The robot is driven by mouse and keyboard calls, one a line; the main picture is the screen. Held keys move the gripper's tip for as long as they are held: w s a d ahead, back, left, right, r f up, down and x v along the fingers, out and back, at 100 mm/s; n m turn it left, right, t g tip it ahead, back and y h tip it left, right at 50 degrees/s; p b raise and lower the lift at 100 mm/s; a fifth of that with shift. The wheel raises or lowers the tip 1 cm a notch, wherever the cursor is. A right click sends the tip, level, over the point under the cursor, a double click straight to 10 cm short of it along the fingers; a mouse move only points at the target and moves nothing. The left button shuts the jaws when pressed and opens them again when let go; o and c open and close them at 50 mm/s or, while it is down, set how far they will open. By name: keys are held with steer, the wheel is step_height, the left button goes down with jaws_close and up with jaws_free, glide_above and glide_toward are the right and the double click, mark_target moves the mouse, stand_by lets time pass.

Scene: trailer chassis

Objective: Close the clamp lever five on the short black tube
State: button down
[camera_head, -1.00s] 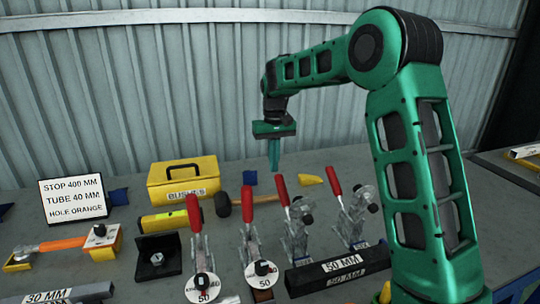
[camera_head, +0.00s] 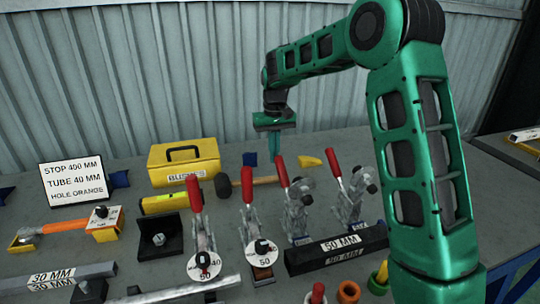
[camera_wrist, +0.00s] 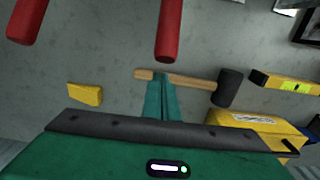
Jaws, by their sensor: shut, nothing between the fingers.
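The short black tube (camera_head: 338,250), labelled 50 MM, lies at the front right of the bench. Two metal toggle clamps (camera_head: 298,212) and (camera_head: 350,203) stand behind it, with raised red levers (camera_head: 281,171) and (camera_head: 333,162). No number on them is readable, so I cannot tell which is five. My gripper (camera_head: 274,158) is shut and empty, pointing down. In the head view its tips appear beside the top of the left of these levers; contact cannot be told. In the wrist view the closed fingers (camera_wrist: 160,82) point toward two red levers (camera_wrist: 170,30) and (camera_wrist: 28,18), apart from both.
Two more red-levered clamps (camera_head: 203,235) and (camera_head: 250,222) stand to the left. A mallet (camera_head: 223,185) lies behind the clamps, near a yellow bushes box (camera_head: 183,163) and a yellow wedge (camera_head: 310,161). A sign (camera_head: 75,181) stands at far left.

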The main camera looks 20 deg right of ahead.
mark_target(278, 157)
steer(key=shift+s+f, duration=0.1)
steer(key=shift+s, duration=1.45)
steer(key=shift+s+r, duration=0.45)
steer(key=shift+r, duration=0.05)
steer(key=shift+s+r, duration=0.65)
steer(key=shift+r, duration=0.3)
steer(key=shift+s+r, duration=0.55)
steer(key=shift+s, duration=0.25)
steer(key=shift+s+r, duration=0.5)
steer(key=shift+s, duration=0.25)
